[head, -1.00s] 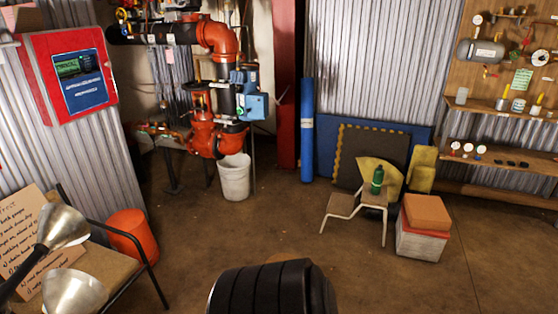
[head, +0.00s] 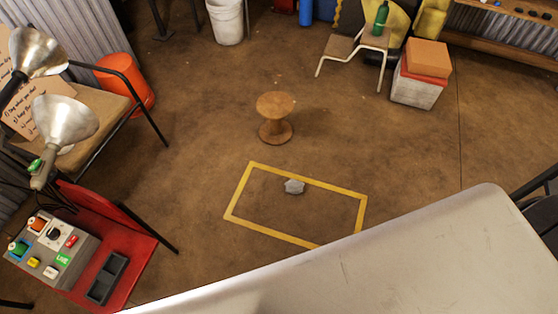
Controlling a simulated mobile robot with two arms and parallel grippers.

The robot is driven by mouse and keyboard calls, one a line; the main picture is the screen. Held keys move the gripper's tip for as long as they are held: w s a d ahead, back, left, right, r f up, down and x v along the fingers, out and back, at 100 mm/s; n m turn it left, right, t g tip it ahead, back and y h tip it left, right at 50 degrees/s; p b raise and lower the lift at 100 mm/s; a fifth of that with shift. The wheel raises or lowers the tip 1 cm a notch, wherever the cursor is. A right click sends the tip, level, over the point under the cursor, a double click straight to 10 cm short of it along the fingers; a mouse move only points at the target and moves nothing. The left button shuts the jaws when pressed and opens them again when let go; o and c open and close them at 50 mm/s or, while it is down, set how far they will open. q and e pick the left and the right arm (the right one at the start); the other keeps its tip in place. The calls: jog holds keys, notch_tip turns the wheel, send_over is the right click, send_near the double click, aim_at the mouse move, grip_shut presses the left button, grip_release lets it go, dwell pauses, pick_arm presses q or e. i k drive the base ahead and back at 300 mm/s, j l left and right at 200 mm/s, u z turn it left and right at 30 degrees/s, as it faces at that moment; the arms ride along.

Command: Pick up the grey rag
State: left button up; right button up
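A small light grey crumpled thing, which looks like the grey rag (head: 294,186), lies on the brown floor in the head view. It is inside a yellow taped rectangle (head: 238,192), near its far edge. Neither of my grippers shows in this view, so their distance from the rag cannot be seen.
A wooden spool stool (head: 276,117) stands just beyond the rectangle. A pale table top (head: 400,270) fills the lower right. A red stand with a control box (head: 52,250) and lamps (head: 65,122) are at left. Boxes (head: 420,75) and a chair (head: 350,48) stand behind.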

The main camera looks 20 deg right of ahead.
aim_at(293, 186)
jog(key=k+z, duration=0.1)
jog(key=z, duration=0.7)
